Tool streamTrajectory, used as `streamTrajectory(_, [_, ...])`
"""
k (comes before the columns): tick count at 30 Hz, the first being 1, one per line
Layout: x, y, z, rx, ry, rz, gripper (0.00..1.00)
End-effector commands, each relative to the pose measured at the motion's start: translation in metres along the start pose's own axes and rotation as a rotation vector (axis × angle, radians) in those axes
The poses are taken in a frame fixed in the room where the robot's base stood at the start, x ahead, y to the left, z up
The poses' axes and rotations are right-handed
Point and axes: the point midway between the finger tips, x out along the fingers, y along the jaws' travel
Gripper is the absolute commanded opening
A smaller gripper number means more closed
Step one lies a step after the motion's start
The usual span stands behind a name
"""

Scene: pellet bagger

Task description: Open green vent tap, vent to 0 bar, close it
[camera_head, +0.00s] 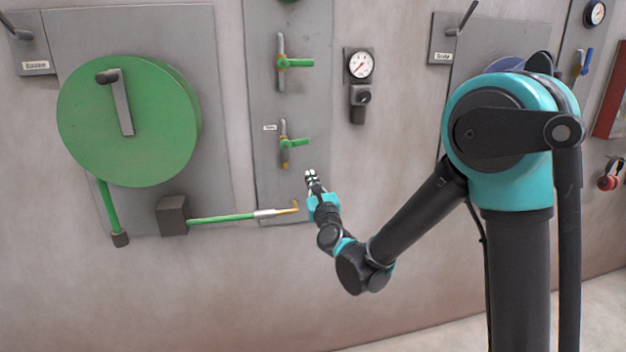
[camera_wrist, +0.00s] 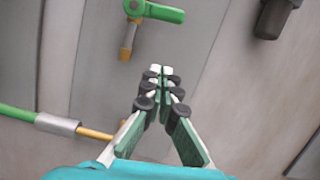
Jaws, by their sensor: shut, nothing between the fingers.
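A green-handled tap (camera_head: 295,143) with a brass spout sits low on the grey wall panel, beside a small label too small to read. Its handle points right, across its upright pipe. It also shows at the top of the wrist view (camera_wrist: 165,13). A similar green tap (camera_head: 298,63) is mounted above it. A round white gauge (camera_head: 360,65) hangs to the right; its reading is too small to tell. My gripper (camera_head: 311,175) is shut and empty, just below and right of the lower tap, apart from it; its fingertips (camera_wrist: 161,72) meet in the wrist view.
A green hose (camera_head: 222,218) with a metal ferrule and brass end runs along the wall at lower left of my gripper. A large green round cover (camera_head: 125,125) is at left. A dark fitting (camera_head: 360,102) sits below the gauge.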

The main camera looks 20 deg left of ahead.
Motion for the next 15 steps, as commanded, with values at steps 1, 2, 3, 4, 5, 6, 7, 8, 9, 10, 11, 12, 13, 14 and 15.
streamTrajectory(1, [0.011, -0.001, 0.0, -0.001, 0.0, -0.001, 0.0])
streamTrajectory(2, [0.018, -0.001, 0.0, -0.002, 0.0, -0.002, 0.0])
streamTrajectory(3, [0.025, -0.001, 0.0, -0.002, 0.0, -0.002, 0.0])
streamTrajectory(4, [0.031, -0.001, 0.0, -0.002, 0.0, -0.002, 0.0])
streamTrajectory(5, [0.037, -0.001, 0.0, -0.002, 0.0, -0.002, 0.0])
streamTrajectory(6, [0.045, -0.001, 0.0, -0.002, 0.0, -0.002, 0.0])
streamTrajectory(7, [0.051, -0.001, 0.0, -0.003, 0.0, -0.001, 0.0])
streamTrajectory(8, [0.057, -0.001, 0.0, -0.003, 0.0, -0.001, 0.0])
streamTrajectory(9, [0.064, -0.001, 0.0, -0.003, 0.0, -0.001, 0.0])
streamTrajectory(10, [0.069, -0.001, 0.0, -0.003, 0.001, -0.001, 0.0])
streamTrajectory(11, [0.068, -0.001, 0.008, -0.003, 0.0, 0.0, 0.0])
streamTrajectory(12, [0.069, -0.001, 0.014, -0.003, 0.0, 0.0, 0.0])
streamTrajectory(13, [0.069, -0.001, 0.018, -0.003, 0.0, 0.0, 0.0])
streamTrajectory(14, [0.07, -0.001, 0.022, -0.003, 0.0, 0.0, 0.0])
streamTrajectory(15, [0.071, 0.0, 0.026, -0.003, 0.0, 0.0, 0.0])
